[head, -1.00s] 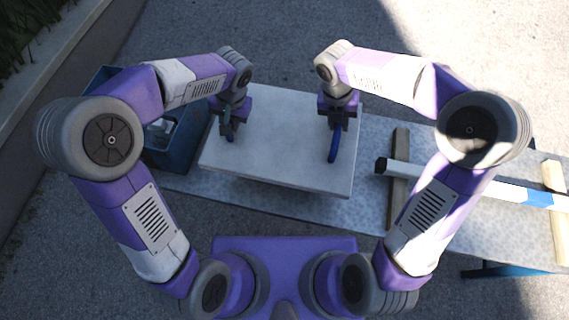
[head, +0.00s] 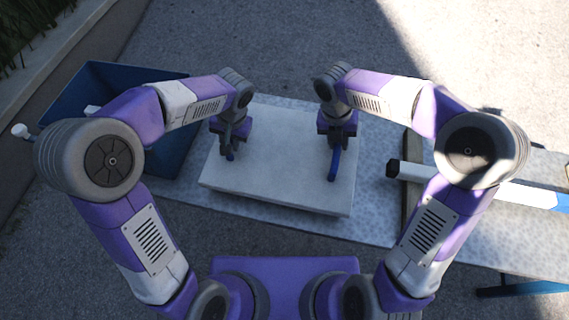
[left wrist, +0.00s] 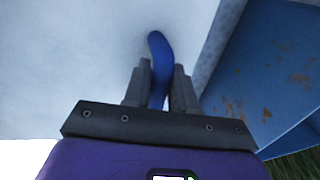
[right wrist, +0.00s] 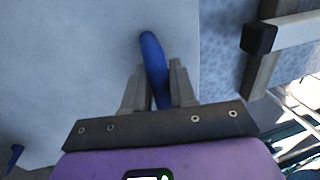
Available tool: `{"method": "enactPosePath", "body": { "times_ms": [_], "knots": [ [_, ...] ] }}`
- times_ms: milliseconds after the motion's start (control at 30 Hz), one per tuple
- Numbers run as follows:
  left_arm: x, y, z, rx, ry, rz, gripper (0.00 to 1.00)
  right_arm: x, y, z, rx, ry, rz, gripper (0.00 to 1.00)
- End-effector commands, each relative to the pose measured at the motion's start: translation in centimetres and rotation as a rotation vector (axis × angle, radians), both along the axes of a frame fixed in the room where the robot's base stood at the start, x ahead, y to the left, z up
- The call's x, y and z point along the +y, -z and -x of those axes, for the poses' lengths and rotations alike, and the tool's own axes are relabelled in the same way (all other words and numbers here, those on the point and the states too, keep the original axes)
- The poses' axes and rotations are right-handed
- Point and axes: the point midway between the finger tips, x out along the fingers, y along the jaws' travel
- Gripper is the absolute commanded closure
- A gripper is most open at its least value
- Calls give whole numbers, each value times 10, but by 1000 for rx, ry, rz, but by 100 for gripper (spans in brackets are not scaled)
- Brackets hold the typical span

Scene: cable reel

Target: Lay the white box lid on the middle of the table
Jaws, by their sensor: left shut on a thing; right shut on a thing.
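The white box lid (head: 280,165) is a flat white slab with two blue handles, lying level over the grey speckled table (head: 380,225). I cannot tell whether it touches the table top or hangs just above it. My left gripper (head: 229,150) is shut on the left blue handle (left wrist: 158,50). My right gripper (head: 335,147) is shut on the right blue handle (right wrist: 152,52). Both grippers point down from above. The lid's near edge lies inside the table's near edge in the head view.
A blue bin (head: 88,82) stands at the table's left end, partly hidden by my left arm; it also shows in the left wrist view (left wrist: 265,75). A white and blue bar with a black end (head: 520,192) lies on wooden supports to the right. Bare table shows between it and the lid.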

Motion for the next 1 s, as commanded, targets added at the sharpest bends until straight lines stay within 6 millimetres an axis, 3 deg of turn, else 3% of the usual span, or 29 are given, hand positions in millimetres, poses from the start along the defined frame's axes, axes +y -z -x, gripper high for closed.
{"method": "enactPosePath", "body": {
  "times_ms": [467, 1000],
  "knots": [
    [-1, 2, 0, -3, 2, 2, 100, 1, 2, 0, -2, -1, -2, 100],
    [-1, 26, 0, -2, 2, 2, 100, 1, 26, 0, -2, -1, -2, 100]
  ]
}}
